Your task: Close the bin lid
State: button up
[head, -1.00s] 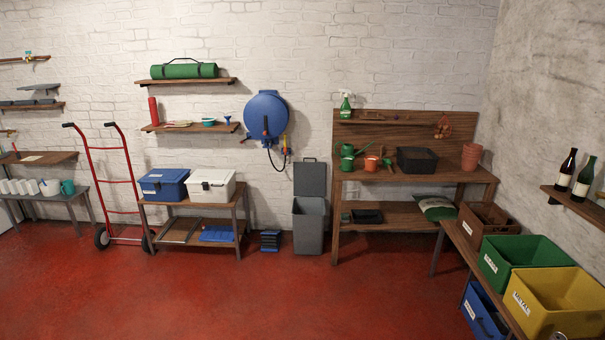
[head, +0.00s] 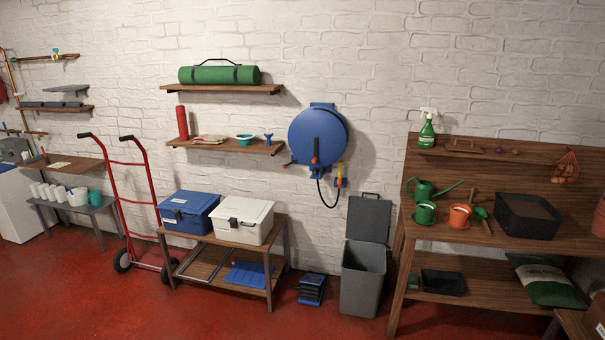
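A grey bin (head: 362,282) stands on the red floor against the white brick wall, right of centre in the head view. Its lid (head: 369,218) is up, tilted back near the wall, with a dark handle at its top edge. The dark inside of the bin shows. My gripper is not in view.
A wooden potting bench (head: 455,249) stands close on the bin's right. A small dark blue stack (head: 311,289) sits on the floor to its left, beside a low table (head: 273,258) with two cool boxes. A blue hose reel (head: 318,141) hangs above. The red floor (head: 220,320) in front is clear.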

aim_at(368, 219)
jog(key=i+l+u, duration=0.1)
jog(key=i+u, duration=0.25)
jog(key=i, duration=1.85)
jog(key=i+z, duration=0.2)
jog(key=i, duration=0.4)
jog(key=i+z, duration=0.25)
jog(key=i, duration=0.3)
jog(key=i+j+z, duration=0.2)
jog(key=i, duration=0.7)
